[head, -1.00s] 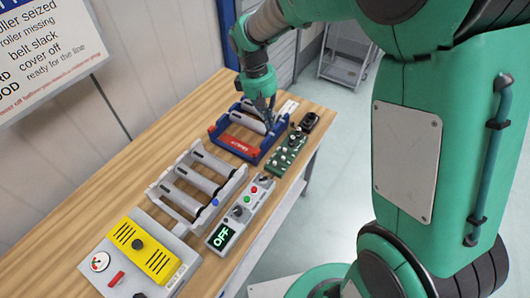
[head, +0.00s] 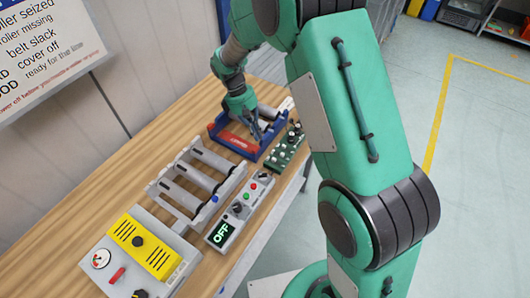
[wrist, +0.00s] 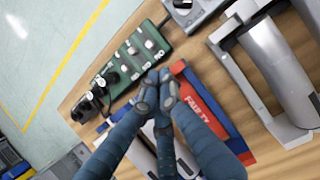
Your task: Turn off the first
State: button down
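A grey control box (head: 235,213) with an "OFF" display, a knob and red and green buttons lies at the table's front edge. A green control panel (head: 284,152) with several white knobs lies further back; it also shows in the wrist view (wrist: 125,58). A blue tray (head: 216,128) with rollers and a red label (head: 238,143) stands beside it. The label seems to read "FAULTY" in the wrist view (wrist: 197,105). My gripper (head: 260,140) is above the tray's edge near the green panel. Its fingertips (wrist: 156,82) are together, with nothing seen between them.
A grey roller frame (head: 172,190) stands mid-table. A yellow-topped unit (head: 158,262) with a gauge and a red switch (head: 117,275) stands nearest. A black part (wrist: 87,106) sits at the green panel's far end. A wall sign (head: 45,50) hangs at the left.

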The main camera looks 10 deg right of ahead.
aim_at(272, 159)
jog(key=shift+f, duration=0.1)
jog(key=shift+b+x, duration=0.75)
jog(key=shift+x, duration=4.15)
jog(key=shift+s+d+p, duration=0.5)
jog(key=shift+s+d, duration=0.1)
jog(key=shift+d, duration=0.05)
jog(key=shift+s+d, duration=0.1)
jog(key=shift+s, duration=0.05)
jog(key=p+v, duration=0.6)
jog(key=v, duration=0.4)
jog(key=shift+d, duration=0.1)
